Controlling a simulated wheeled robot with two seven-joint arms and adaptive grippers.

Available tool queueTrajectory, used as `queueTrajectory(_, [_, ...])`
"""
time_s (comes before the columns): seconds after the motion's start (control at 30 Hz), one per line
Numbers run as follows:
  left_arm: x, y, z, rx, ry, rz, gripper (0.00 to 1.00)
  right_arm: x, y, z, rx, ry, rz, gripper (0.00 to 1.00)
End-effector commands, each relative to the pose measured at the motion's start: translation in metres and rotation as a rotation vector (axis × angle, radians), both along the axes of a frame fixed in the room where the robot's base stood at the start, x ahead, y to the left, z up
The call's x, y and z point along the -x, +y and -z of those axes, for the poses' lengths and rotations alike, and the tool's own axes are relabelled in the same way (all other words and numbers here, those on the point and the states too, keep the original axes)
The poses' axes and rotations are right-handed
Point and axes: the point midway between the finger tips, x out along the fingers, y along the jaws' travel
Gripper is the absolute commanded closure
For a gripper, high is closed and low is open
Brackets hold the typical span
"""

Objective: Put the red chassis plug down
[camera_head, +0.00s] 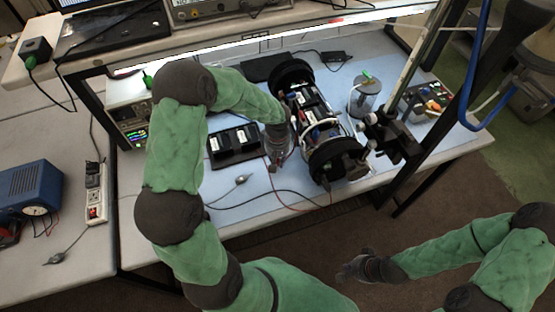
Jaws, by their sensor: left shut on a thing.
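My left gripper (277,158) is over the blue-grey mat, just left of the dark open cylinder chassis (313,112). It is shut on the red chassis plug, which is too small and too covered by the fingers to make out. A thin red lead (283,203) runs from below the gripper along the mat towards the front of the chassis. I cannot tell whether the plug touches the mat. My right gripper (356,268) hangs in front of the bench, over the floor and away from the chassis; its fingers are too dark to read.
A black tray with modules (235,157) lies left of my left gripper. A grey plug (241,179) with a black lead lies near the front of the mat. The front-left mat is mostly clear.

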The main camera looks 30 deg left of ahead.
Motion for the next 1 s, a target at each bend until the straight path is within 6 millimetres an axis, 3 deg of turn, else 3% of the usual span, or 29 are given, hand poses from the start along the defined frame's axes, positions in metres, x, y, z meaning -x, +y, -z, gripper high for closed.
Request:
queueTrajectory(0.47, [0.0001,-0.0002,0.011,0.0,0.0,0.0,1.0,0.0,0.0001,0.0129,0.0,0.0,0.0,1.0])
queueTrajectory(0.5, [0.0001,-0.0002,0.0105,0.0,0.0,0.0,0.77,0.0,0.0,0.0123,0.0,0.0,0.0,1.0])
queueTrajectory(0.6, [0.0001,-0.0002,0.0101,0.0,0.0,0.0,0.56,0.0,0.0,0.0119,0.0,0.0,0.0,1.0])
queueTrajectory(1.0, [0.0001,-0.0001,0.007,0.001,0.001,0.0,0.56,0.0,0.0,0.0084,0.0,0.0,0.0,1.0])
